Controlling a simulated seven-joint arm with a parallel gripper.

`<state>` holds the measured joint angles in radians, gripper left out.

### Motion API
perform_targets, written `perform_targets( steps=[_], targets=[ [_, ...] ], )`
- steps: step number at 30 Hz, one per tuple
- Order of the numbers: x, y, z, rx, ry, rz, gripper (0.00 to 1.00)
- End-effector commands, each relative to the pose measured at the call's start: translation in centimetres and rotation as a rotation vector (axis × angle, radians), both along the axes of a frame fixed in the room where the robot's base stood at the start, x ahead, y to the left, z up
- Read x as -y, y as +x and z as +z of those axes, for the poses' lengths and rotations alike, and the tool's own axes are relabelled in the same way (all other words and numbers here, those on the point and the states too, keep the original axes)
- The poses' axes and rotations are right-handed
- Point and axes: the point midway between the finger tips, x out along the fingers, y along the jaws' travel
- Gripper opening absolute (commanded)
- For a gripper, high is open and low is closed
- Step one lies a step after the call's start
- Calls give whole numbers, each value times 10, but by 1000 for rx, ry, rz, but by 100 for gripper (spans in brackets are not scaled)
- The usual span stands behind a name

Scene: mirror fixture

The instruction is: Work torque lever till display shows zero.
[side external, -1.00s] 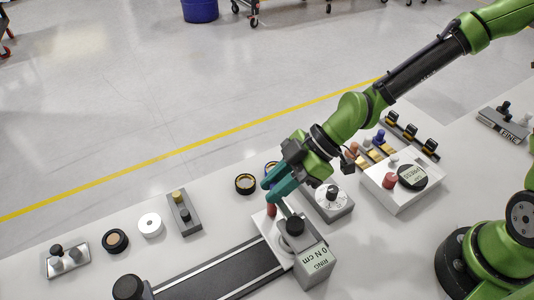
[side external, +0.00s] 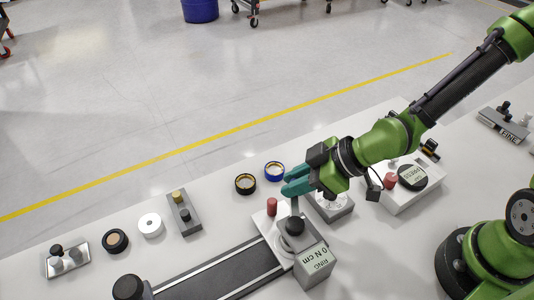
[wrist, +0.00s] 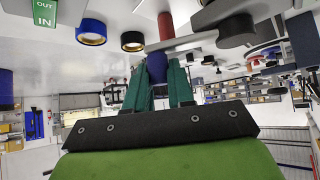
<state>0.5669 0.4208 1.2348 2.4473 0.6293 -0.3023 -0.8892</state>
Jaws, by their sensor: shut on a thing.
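The torque fixture (side external: 280,235) is a pale plate with a black knob (side external: 294,226), a red post (side external: 272,206) and a grey lever (side external: 294,206) reaching from the knob toward my fingers. Its display (side external: 316,262) reads "RING 0 N cm". My gripper (side external: 286,184) has teal fingers just beyond the knob, right of the red post. In the wrist view, the lever (wrist: 190,41) crosses at the fingertips (wrist: 166,62), with the red post (wrist: 165,25) behind it. The fingers are shut on the lever's end; the exact contact is partly hidden.
A dark rail (side external: 215,273) runs left from the fixture. A black-and-gold ring (side external: 245,184) and a blue ring (side external: 274,171) lie close to my fingers. A grey dial box (side external: 334,207) and a white PRESS box (side external: 410,190) stand to the right.

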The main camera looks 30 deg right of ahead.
Motion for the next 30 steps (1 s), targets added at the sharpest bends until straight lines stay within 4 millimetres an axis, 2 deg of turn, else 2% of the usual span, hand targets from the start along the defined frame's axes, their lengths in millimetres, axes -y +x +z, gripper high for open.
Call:
perform_targets(
  steps=[15,30],
  targets=[
    [21,-25,2,9,5,-456,0],
    [31,-55,1,2,4,-894,0]
  ],
)
